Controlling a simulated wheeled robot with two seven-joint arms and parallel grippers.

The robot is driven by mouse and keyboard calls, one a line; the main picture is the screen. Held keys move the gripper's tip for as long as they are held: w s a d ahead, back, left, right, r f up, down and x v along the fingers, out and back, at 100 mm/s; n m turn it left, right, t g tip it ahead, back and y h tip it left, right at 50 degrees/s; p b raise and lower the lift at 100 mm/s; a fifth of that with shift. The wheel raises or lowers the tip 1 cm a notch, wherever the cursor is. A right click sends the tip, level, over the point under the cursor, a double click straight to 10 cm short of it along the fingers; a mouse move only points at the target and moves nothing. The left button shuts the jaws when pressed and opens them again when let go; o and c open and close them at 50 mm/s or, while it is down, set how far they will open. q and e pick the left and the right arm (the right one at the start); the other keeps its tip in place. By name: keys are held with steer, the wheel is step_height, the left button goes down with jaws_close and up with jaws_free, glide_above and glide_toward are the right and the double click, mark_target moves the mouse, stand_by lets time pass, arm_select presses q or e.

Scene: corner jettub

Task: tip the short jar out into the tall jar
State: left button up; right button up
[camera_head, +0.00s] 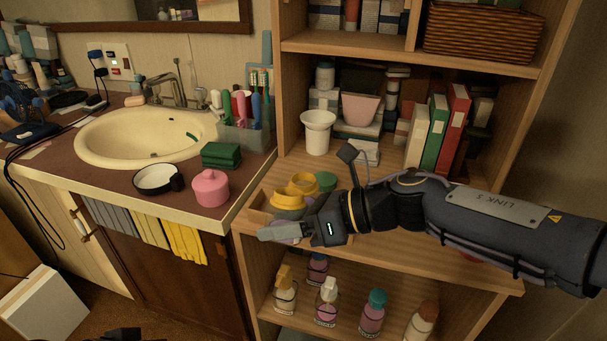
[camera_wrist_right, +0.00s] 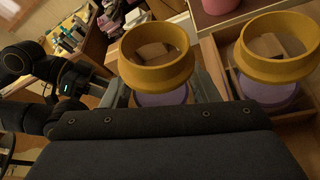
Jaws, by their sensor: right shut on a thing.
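Two jars with wide yellow rims and purple lower parts show in the wrist view. My right gripper (camera_head: 279,226) is shut on the left one (camera_wrist_right: 157,55), its grey fingers on either side of it. This jar looks upright. The other jar (camera_wrist_right: 276,50) stands close beside it on the right, in a wooden tray. In the head view the nearer yellow rim (camera_head: 288,201) is just behind my gripper and the farther one (camera_head: 305,182) is behind that. Their heights are partly hidden, so I cannot tell short from tall. My left gripper (camera_wrist_right: 85,83) shows small and dark; its jaws are unclear.
The wooden tray (camera_head: 257,217) sits on the shelf unit's middle board, with a green round thing (camera_head: 326,181) at its back. A white flared vessel (camera_head: 318,132) and books (camera_head: 437,132) stand behind. A pink jar (camera_head: 211,188) stands on the counter. Bottles (camera_head: 327,302) fill the lower shelf.

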mark_target(283, 198)
steer(key=r+p, duration=0.1)
steer(key=p, duration=0.1)
steer(key=w+r+m+p, duration=0.1)
steer(key=r+p, duration=0.1)
steer(key=r+m+g+p, duration=0.1)
steer(key=shift+w+d+r+y+p, duration=0.25)
steer(key=shift+w+r+y+p, duration=0.05)
steer(key=shift+y+p, duration=0.1)
steer(key=shift+m+g+p, duration=0.5)
steer(key=shift+m+p, duration=0.1)
steer(key=shift+p, duration=0.05)
steer(key=shift+r+y, duration=0.15)
steer(key=shift+y, duration=0.15)
steer(key=shift+s+f+m+p, duration=0.1)
steer(key=shift+f+m+p, duration=0.25)
steer(key=shift+m+p, duration=0.45)
steer(key=shift+r+y, duration=0.15)
steer(key=shift+y, duration=0.15)
steer(key=shift+r+m+g+y+p, duration=0.65)
steer(key=shift+m+p, duration=0.65)
steer(key=shift+p, duration=1.2)
steer(key=shift+w+d+r+m+p, duration=0.15)
steer(key=shift+w+r+m+p, duration=0.4)
steer(key=shift+m+p, duration=0.15)
